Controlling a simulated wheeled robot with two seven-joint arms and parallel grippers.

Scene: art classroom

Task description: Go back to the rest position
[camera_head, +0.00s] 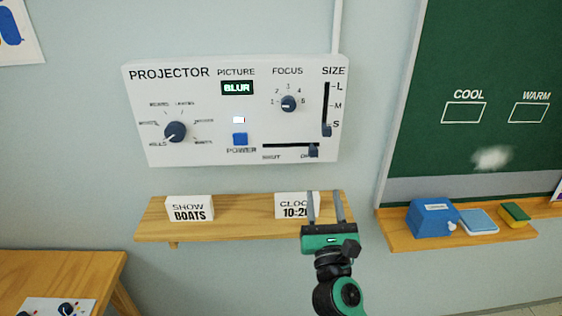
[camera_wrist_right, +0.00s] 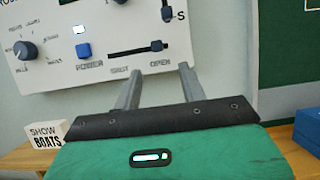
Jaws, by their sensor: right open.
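My right gripper (camera_head: 326,208) is in front of the wooden shelf and overlaps the right side of the clock card in the head view. Its two fingers are apart with nothing between them. In the right wrist view the gripper (camera_wrist_right: 158,85) points up toward the white projector panel (camera_wrist_right: 100,20), below the SHUT/OPEN slider. In the head view the projector panel (camera_head: 205,100) hangs on the wall, with its PICTURE display (camera_head: 237,88) reading BLUR. The shutter slider knob (camera_head: 313,151) is at the right end, near OPEN. My left gripper is not in view.
A wooden shelf (camera_head: 240,228) under the panel holds a SHOW BOATS card (camera_head: 190,208) and a CLOCK card (camera_head: 289,206). At right, a green chalkboard (camera_head: 480,70) has a ledge (camera_head: 400,233) with a blue box (camera_head: 432,218) and sponges. A wooden table (camera_head: 70,268) stands at lower left.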

